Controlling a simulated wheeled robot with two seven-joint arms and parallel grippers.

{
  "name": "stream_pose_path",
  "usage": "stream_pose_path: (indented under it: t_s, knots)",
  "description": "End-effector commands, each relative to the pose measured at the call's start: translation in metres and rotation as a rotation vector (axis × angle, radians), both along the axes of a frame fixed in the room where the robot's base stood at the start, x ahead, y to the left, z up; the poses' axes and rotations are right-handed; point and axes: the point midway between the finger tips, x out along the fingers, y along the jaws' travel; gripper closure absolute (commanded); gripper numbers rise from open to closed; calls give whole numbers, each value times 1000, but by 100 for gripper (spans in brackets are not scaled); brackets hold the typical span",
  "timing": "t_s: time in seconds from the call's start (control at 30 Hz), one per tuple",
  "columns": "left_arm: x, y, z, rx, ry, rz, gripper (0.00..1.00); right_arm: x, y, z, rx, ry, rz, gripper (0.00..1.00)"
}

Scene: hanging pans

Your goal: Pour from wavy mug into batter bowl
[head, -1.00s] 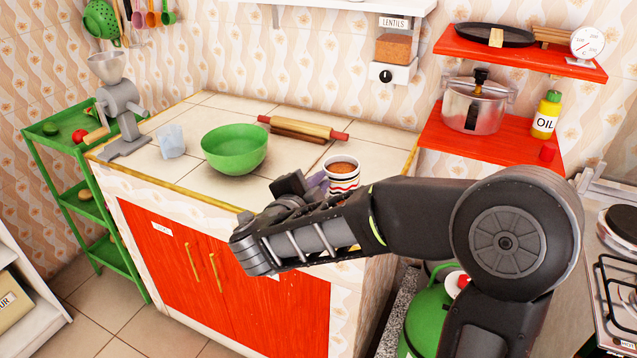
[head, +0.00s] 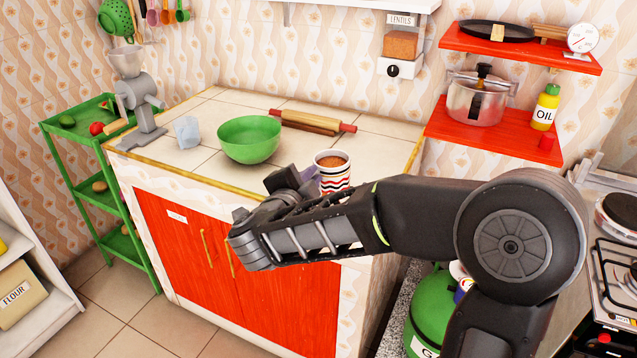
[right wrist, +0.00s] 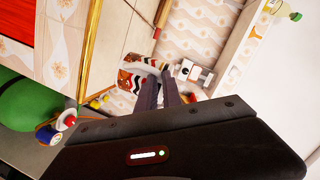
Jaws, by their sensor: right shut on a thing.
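The wavy mug (head: 332,174) is white with dark and red wavy stripes and brown contents near its rim. It stands upright in the head view, near the counter's front right edge; its base is partly hidden by my arm. My right gripper (head: 308,186) is shut on the mug, at its left side. In the right wrist view the mug (right wrist: 143,78) shows at the tips of the fingers. The green batter bowl (head: 249,140) stands on the tiled counter, left of and beyond the mug, apart from it. My left gripper is not in view.
A rolling pin (head: 305,121) lies behind the bowl. A pale blue cup (head: 187,132) and a grey grinder (head: 140,105) stand to its left. A red shelf (head: 492,136) holds a pot (head: 476,101) and an oil bottle (head: 545,108). Counter tiles between mug and bowl look clear.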

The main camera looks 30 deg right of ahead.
Motion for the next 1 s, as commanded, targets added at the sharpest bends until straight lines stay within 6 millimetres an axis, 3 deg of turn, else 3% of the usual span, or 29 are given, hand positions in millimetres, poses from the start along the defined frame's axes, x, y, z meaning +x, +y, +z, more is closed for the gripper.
stream_pose_path:
  t_s: [0.3, 0.47, 0.7, 1.0]
  knots:
    - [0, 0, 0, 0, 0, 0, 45, 30, 32, 13, -2, -4, 189, 100]
    - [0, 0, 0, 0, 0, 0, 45, 49, 58, 5, -3, 0, 337, 100]
    - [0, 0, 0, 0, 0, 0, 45, 66, 95, -26, -3, 2, 549, 100]
    - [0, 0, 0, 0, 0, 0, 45, 69, 126, -81, 0, 4, 749, 100]
